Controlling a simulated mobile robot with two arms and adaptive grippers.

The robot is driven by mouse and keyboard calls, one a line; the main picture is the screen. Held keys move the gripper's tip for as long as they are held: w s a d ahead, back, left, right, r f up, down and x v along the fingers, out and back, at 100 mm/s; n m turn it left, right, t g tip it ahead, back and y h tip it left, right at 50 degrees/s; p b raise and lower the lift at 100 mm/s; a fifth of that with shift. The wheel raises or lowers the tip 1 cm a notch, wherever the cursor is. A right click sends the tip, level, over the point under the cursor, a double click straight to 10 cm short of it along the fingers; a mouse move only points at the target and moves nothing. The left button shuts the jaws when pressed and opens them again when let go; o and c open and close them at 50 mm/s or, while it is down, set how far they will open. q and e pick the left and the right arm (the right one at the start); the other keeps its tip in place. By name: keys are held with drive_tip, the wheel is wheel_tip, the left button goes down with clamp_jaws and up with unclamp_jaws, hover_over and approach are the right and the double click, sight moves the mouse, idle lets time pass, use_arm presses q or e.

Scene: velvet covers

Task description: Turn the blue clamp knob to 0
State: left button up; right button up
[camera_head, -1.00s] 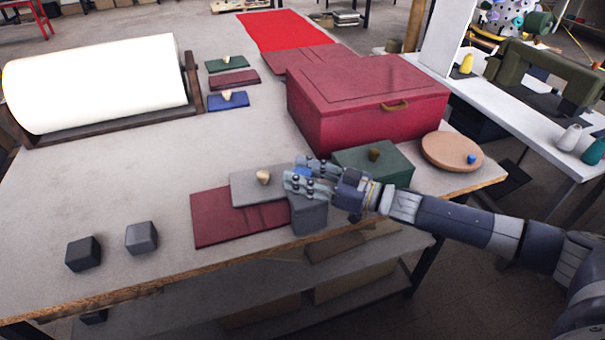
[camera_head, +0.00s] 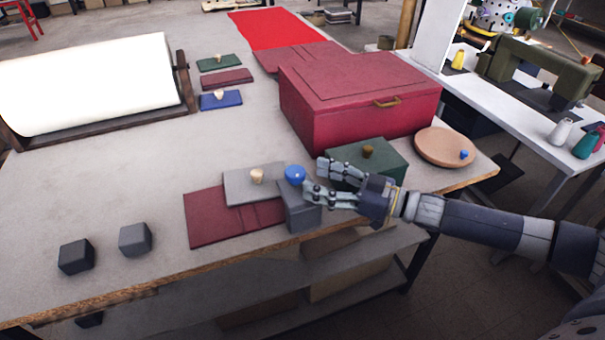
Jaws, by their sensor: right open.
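The blue clamp knob (camera_head: 295,174) sits on top of a grey clamp block (camera_head: 304,217) at the table's front edge. A small pale mark shows on the knob, but I cannot read any number or scale. My right gripper (camera_head: 312,178) is open just to the right of the knob. Its far finger is behind and right of the knob, and its near finger crosses in front of the block's upper part. I cannot tell whether a fingertip touches the knob. My left gripper is not in view.
A grey plate (camera_head: 238,190) with a pale knob lies on a dark red cloth (camera_head: 215,226) left of the clamp. A green box (camera_head: 388,154), a large red box (camera_head: 350,125) and a round tan disc (camera_head: 432,142) stand behind and right. Two dark cubes (camera_head: 76,257) (camera_head: 135,239) sit front left.

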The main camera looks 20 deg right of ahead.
drive_tip(key=shift+v, duration=2.75)
